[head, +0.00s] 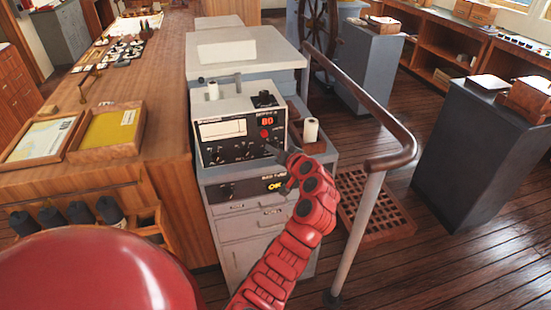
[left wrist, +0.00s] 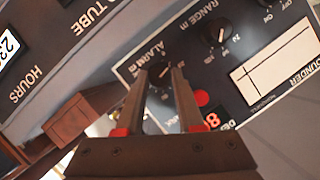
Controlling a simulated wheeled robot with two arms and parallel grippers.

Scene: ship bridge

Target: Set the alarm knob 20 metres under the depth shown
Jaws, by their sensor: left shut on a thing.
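The depth sounder (head: 226,108), a grey box with a dark panel, stands on the cabinet. Its red depth display (head: 267,121) seems to read 80; in the left wrist view it is partly hidden, with an 8 showing. The alarm knob (left wrist: 158,71) is black, on the panel under the ALARM M lettering. My left gripper (left wrist: 159,70) has one finger on each side of it and is shut on it. In the head view my left gripper (head: 273,150) reaches the panel's lower right and hides the knob. Its exact setting is hard to read. My right gripper is out of view.
The range knob (left wrist: 217,33) is close beside the alarm knob. A white roll (head: 311,130) stands right of the sounder. The lower panel (head: 240,190) shows OK in yellow. A handrail (head: 375,160) rises right of my arm. The wooden chart table (head: 165,90) is left.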

